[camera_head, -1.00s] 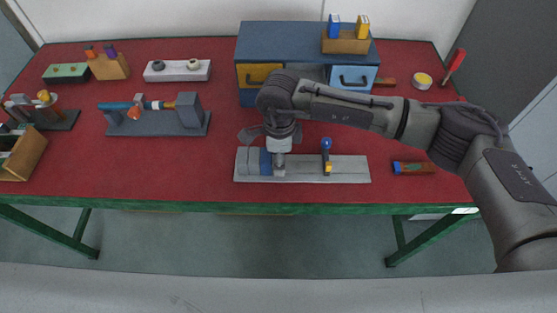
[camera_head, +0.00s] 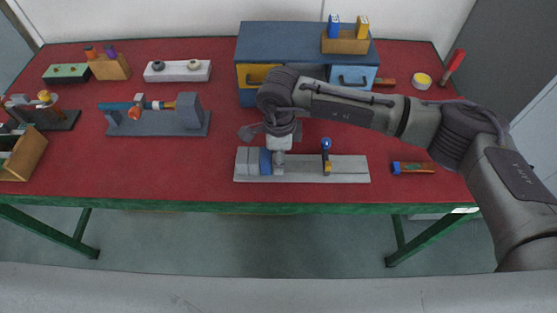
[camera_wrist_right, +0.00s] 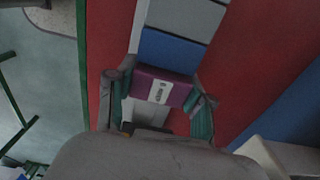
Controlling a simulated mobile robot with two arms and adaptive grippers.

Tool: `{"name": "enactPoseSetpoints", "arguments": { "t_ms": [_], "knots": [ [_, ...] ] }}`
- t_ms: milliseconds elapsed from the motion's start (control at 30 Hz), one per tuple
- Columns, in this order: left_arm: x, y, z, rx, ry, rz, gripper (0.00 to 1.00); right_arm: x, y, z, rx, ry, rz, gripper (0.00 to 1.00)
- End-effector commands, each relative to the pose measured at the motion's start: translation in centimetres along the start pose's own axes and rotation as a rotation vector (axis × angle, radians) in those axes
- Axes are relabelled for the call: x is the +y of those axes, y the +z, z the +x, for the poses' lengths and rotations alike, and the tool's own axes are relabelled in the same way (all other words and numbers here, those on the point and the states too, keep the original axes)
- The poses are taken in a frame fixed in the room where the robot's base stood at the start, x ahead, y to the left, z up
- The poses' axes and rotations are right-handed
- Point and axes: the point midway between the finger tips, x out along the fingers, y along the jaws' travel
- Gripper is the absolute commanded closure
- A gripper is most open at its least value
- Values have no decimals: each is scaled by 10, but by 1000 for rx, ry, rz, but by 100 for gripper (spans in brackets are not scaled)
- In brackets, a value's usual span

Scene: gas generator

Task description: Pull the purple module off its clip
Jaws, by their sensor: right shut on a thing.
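The purple module (camera_wrist_right: 150,91), a block with a white label, shows in the right wrist view between the two fingers of my right gripper (camera_wrist_right: 160,95). The gripper is shut on it, one finger on each side. In the head view my right gripper (camera_head: 279,160) points down over the grey rail (camera_head: 345,168), and the module cannot be made out there. A blue block (camera_wrist_right: 168,50) lies beside the module on the rail; it also shows in the head view (camera_head: 265,161). I cannot tell whether the module still touches its clip. My left gripper is not in view.
A small blue-topped post (camera_head: 326,147) stands on the rail right of my gripper. A blue cabinet (camera_head: 275,41) with drawers stands behind. The red tabletop (camera_head: 180,170) is clear left of the rail.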

Motion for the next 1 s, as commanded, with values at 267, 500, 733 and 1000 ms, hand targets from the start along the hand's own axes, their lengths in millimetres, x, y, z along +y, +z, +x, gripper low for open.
{"name": "enactPoseSetpoints", "arguments": {
  "t_ms": [267,500,733,1000],
  "knots": [
    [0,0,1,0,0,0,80,1,0,1,1,2,0,100],
    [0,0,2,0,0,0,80,1,0,0,0,3,0,100],
    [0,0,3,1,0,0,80,1,0,-3,0,3,0,100],
    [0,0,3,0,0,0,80,1,0,-4,1,3,0,100]
  ]
}}
